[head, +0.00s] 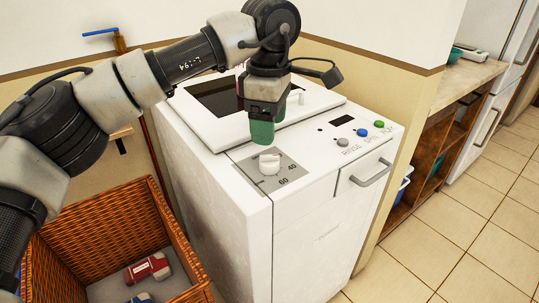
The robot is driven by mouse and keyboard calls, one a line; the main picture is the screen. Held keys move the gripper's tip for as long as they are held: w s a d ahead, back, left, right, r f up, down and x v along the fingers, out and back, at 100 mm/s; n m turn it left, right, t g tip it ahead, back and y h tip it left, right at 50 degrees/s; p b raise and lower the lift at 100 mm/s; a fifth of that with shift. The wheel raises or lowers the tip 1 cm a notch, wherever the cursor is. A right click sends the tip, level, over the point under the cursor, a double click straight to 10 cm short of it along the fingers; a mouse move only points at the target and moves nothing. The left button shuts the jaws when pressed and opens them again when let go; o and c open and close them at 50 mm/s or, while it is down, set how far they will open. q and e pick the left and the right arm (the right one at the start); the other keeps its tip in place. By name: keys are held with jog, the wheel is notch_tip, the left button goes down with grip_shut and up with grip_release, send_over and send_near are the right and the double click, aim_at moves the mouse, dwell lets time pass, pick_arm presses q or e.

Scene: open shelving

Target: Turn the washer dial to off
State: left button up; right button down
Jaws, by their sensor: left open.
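The white washer (325,225) stands in the middle of the head view. Its white dial (269,163) sits on a grey plate marked with numbers, 40 and 60 among them, at the front left of the top panel. Where the dial's pointer is aimed is too small to tell. My left gripper (270,130) points down just behind and above the dial, with green fingertips. It is open and holds nothing. The fingers appear apart from the dial. My right gripper is not in view.
Grey, blue and green buttons (361,132) and a dark display lie to the right on the panel. A wicker basket (185,225) with a red bottle (147,269) stands at the lower left. Wooden shelving (440,140) stands at the right. The tiled floor (450,240) there is clear.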

aim_at(270, 157)
pick_arm(q)
notch_tip(270, 157, down, 8)
jog(key=shift+f+b, duration=0.1)
jog(key=shift+b, duration=0.45)
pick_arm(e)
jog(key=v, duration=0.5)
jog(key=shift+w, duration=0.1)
pick_arm(q)
jog(key=c, duration=0.9)
